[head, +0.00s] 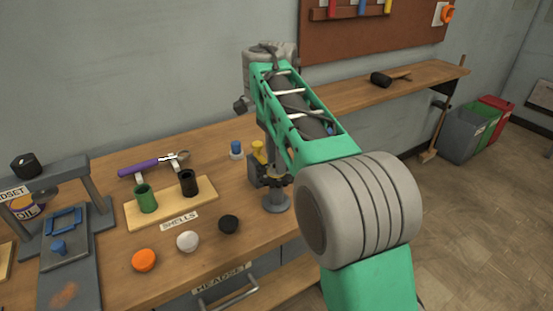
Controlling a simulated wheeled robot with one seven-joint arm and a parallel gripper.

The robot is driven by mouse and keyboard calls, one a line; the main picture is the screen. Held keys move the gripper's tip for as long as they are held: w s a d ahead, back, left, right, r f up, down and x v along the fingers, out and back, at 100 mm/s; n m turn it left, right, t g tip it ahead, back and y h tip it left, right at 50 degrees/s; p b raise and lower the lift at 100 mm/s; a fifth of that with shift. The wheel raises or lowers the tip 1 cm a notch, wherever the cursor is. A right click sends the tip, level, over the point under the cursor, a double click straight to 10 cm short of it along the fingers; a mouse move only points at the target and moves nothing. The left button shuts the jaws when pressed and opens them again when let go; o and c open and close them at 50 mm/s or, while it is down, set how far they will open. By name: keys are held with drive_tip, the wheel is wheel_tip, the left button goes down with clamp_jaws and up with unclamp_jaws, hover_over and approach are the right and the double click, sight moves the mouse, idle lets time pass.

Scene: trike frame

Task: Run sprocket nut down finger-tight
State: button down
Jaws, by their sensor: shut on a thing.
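My gripper (266,174) points down over a small grey stand (276,203) on the workbench, partly hidden behind my green arm. It is shut at the top of the stand, where a small brass-coloured part (279,182), seemingly the sprocket nut, shows at the jaws. The part is too small to tell its thread or how far down it sits. I cannot make out a separate sprocket.
The wooden workbench (110,285) holds a shells board (172,203) with green and black cups. Orange, white and black caps lie in front of it. A purple-handled tool (147,167) lies behind. A blue-topped piece (236,149) stands left of my gripper.

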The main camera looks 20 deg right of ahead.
drive_tip(key=shift+r, duration=0.35)
drive_tip(key=c, duration=1.4)
unclamp_jaws()
drive_tip(key=shift+c, duration=0.2)
drive_tip(key=o, duration=0.4)
drive_tip(key=shift+f, duration=0.2)
drive_tip(key=shift+c, duration=0.2)
wheel_tip(320, 180, up, 8)
drive_tip(key=p, duration=0.7)
drive_tip(key=shift+f, duration=0.1)
